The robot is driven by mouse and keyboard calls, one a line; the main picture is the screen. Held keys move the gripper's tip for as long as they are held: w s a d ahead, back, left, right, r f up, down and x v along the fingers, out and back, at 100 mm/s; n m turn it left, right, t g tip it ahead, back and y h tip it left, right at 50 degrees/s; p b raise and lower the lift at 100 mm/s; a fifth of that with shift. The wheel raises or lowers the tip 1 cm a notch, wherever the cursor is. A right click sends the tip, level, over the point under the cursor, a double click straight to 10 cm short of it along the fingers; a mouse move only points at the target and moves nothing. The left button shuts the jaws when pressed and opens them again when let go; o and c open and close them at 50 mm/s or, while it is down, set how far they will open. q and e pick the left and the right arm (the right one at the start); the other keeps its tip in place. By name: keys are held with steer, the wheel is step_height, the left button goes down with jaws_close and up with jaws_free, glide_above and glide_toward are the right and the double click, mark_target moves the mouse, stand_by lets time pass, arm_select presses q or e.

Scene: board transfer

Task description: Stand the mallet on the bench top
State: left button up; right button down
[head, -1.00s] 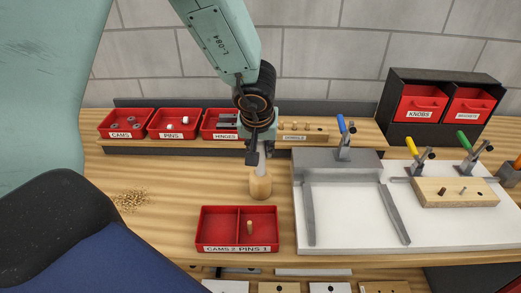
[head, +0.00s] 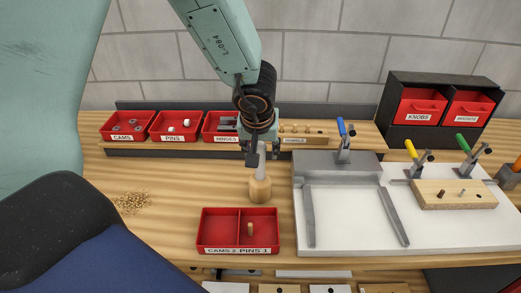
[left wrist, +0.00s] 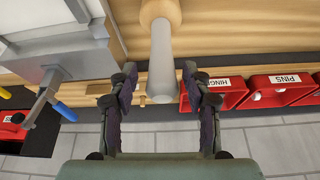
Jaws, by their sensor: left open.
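The mallet stands upright on the bench top, its pale wooden head (head: 260,190) down and its grey handle (head: 261,163) up. My left gripper (head: 258,153) is over the top of the handle, with its fingers apart. In the left wrist view the open fingers (left wrist: 161,84) lie on both sides of the handle (left wrist: 160,55), with visible gaps. The mallet head (left wrist: 160,11) is at the top of that view. My right gripper is not in view.
A red two-part tray (head: 222,230) sits just in front of the mallet. A white fixture board (head: 350,225) with clamps is to the right. Red bins (head: 175,125) line the back. Wood shavings (head: 131,202) lie to the left, with bare bench between.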

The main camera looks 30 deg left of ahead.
arm_select(q)
steer(key=p+v, duration=0.6)
steer(key=v, duration=0.5)
steer(key=shift+s+r, duration=0.15)
stand_by(0.3)
